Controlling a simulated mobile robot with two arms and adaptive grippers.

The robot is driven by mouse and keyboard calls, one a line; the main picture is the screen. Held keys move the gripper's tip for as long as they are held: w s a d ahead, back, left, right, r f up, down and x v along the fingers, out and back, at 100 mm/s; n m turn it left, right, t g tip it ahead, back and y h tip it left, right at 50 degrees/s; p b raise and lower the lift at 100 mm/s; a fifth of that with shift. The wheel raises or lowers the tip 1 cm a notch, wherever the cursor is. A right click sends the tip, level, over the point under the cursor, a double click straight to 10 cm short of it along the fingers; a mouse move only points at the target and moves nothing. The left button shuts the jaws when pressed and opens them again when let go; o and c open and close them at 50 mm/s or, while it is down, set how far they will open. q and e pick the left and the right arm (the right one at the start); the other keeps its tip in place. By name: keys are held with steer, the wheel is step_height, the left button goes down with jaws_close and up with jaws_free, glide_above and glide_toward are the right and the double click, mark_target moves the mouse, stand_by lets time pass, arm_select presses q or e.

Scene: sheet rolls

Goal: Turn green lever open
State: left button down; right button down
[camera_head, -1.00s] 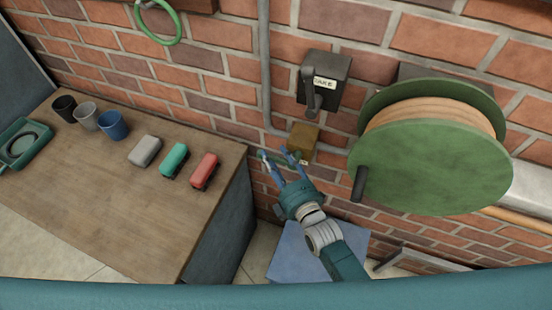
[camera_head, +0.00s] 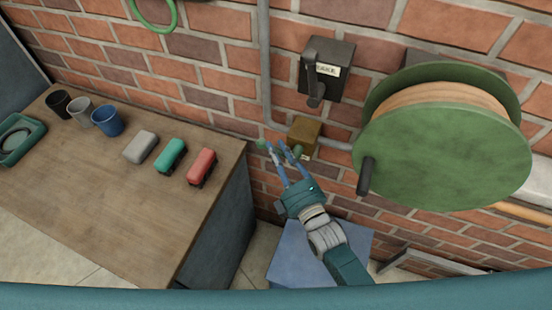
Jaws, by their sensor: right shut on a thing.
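The green lever (camera_head: 262,144) is at the brass-coloured valve box (camera_head: 305,136) on the brick wall, below the black switch box. Its green end shows left of my right gripper, with a little green at the right beside the valve box. My right gripper (camera_head: 276,149) reaches up from below, its blue fingers shut on the lever. The fingers hide the lever's middle part. My left gripper is not in view.
A big green reel (camera_head: 445,150) with a dark crank handle (camera_head: 366,176) is close on the right. The black switch box (camera_head: 328,70) is above. A wooden workbench (camera_head: 110,200) with cups and staplers stands left. A blue box (camera_head: 310,255) is below.

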steer(key=m+t+b, duration=0.2)
steer(key=m+b, duration=0.1)
steer(key=b, duration=0.1)
steer(key=d+r+m+t+h+b, duration=0.1)
steer(key=m+t+b, duration=0.1)
steer(key=m+b, duration=0.1)
steer(key=s+d+r+m+t+h+b, duration=0.1)
steer(key=m+t+b, duration=0.1)
steer(key=b, duration=0.4)
steer(key=shift+d+m+t, duration=0.25)
steer(key=shift+m+t, duration=0.15)
steer(key=shift+m, duration=0.1)
steer(key=shift+s+d+r+m+t+h+b, duration=0.15)
steer(key=shift+m+t+h+b, duration=0.1)
steer(key=shift+m+h+b, duration=0.25)
steer(key=shift+w+d+r+m+t+h+b, duration=0.1)
steer(key=shift+m+t+h+b, duration=0.1)
steer(key=shift+m+h+b, duration=0.35)
steer(key=shift+s+d+r+m+t+h+b, duration=0.15)
steer(key=shift+m+t+h+b, duration=0.15)
steer(key=shift+m, duration=0.35)
steer(key=c, duration=1.5)
jaws_free()
steer(key=shift+s+f, duration=0.1)
steer(key=shift+s, duration=0.05)
steer(key=v, duration=1.1)
steer(key=shift+s+f, duration=0.2)
steer(key=shift+s, duration=0.05)
steer(key=shift+f, duration=0.1)
